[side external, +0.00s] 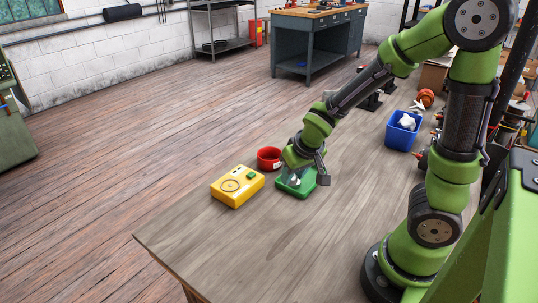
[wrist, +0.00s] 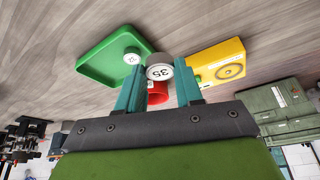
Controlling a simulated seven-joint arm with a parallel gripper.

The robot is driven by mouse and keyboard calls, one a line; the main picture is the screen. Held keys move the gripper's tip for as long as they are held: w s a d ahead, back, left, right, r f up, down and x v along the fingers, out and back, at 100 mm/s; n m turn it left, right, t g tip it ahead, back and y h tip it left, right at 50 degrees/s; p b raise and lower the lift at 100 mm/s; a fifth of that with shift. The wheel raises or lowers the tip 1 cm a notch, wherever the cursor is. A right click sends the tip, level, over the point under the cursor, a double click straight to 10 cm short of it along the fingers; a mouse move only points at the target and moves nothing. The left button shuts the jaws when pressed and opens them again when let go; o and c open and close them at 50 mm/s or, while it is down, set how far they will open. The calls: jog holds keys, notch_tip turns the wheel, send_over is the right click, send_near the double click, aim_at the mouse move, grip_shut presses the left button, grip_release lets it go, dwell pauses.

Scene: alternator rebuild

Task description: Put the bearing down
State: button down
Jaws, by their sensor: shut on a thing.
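The bearing (wrist: 160,72), a short grey cylinder with a white numbered face, is between the two teal fingers of my gripper (wrist: 159,78) in the wrist view. My gripper is shut on it. A green tray (wrist: 92,66) lies to its left in that view, with a smaller white-faced round part (wrist: 132,57) at the tray's right side. In the side external view my gripper (side external: 297,176) is low over the green tray (side external: 308,188), hiding part of it. The gap between the bearing and the tray cannot be told.
A red bowl (side external: 269,158) stands just behind the tray, and a yellow box (side external: 237,186) with a round dial mark stands to its left. A blue bin (side external: 403,131) with white contents is further right. The front of the wooden table (side external: 240,240) is clear.

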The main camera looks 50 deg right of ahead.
aim_at(308, 176)
jog(key=w+d+m+g+h, duration=0.1)
jog(key=w+d+m+h, duration=0.15)
jog(key=d+m, duration=0.75)
jog(key=d+f+n, duration=0.1)
jog(key=f, duration=0.1)
jog(key=d+f+n, duration=0.1)
jog(key=f, duration=0.2)
jog(key=d+f+n, duration=0.1)
jog(key=f, duration=0.1)
jog(key=shift+w+d+f+n+y, duration=0.15)
jog(key=shift+w+d+n+y, duration=0.1)
jog(key=shift+d+n+y, duration=0.1)
jog(key=c, duration=0.7)
grip_release()
jog(key=shift+f, duration=0.15)
jog(key=shift+c, duration=0.2)
